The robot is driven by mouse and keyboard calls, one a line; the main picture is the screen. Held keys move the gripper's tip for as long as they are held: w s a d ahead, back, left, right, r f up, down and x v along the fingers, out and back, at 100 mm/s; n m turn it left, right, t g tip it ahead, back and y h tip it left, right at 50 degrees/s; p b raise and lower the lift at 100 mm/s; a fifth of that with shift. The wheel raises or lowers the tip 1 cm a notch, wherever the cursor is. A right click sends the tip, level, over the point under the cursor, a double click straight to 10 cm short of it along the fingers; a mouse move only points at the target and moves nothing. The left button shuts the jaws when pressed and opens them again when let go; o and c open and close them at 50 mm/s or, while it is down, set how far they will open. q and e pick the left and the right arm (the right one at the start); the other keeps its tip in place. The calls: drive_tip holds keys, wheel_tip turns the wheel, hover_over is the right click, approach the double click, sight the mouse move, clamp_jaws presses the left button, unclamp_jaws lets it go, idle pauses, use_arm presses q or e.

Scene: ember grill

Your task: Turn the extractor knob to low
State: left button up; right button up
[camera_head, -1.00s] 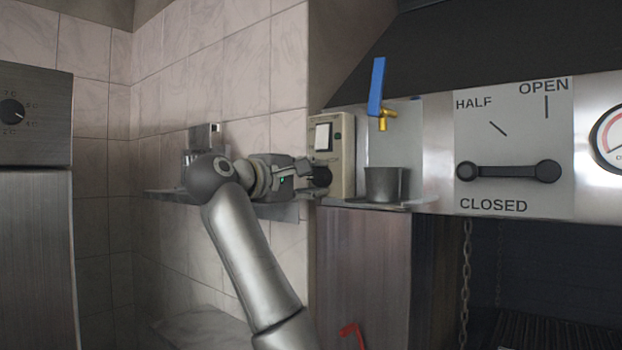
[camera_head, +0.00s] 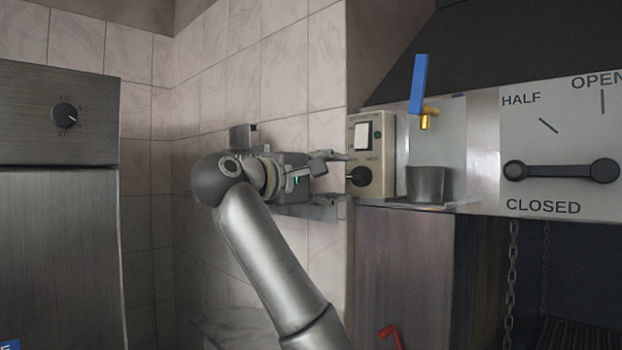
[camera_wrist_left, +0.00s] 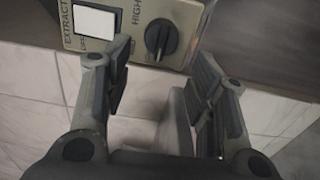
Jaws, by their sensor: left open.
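The extractor knob (camera_head: 358,177) is a round black knob on a beige control box (camera_head: 381,140), below a white rocker switch (camera_head: 362,136). In the left wrist view the knob (camera_wrist_left: 161,37) shows a raised grip bar, with "HIGH" beside it and "EXTRACT" at the panel's left edge. My left gripper (camera_head: 334,177) is just left of the box at about knob height. In the left wrist view its fingers (camera_wrist_left: 161,90) are apart and empty, with the knob ahead between them and not touched. The word "LOW" cannot be made out. My right gripper is not in view.
A blue-handled tap (camera_head: 419,84) hangs over a metal cup (camera_head: 426,184) on a small shelf right of the box. A damper lever (camera_head: 560,171) sits farther right. A steel cabinet (camera_head: 58,250) stands at left.

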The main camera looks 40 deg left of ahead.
use_arm(q)
drive_tip(key=s+a, duration=0.1)
drive_tip(key=s, duration=0.5)
drive_tip(key=shift+a+r, duration=0.15)
drive_tip(key=shift+s, duration=0.1)
drive_tip(key=shift+s+d, duration=0.25)
drive_tip(key=shift+d, duration=0.15)
drive_tip(key=shift+w, duration=0.1)
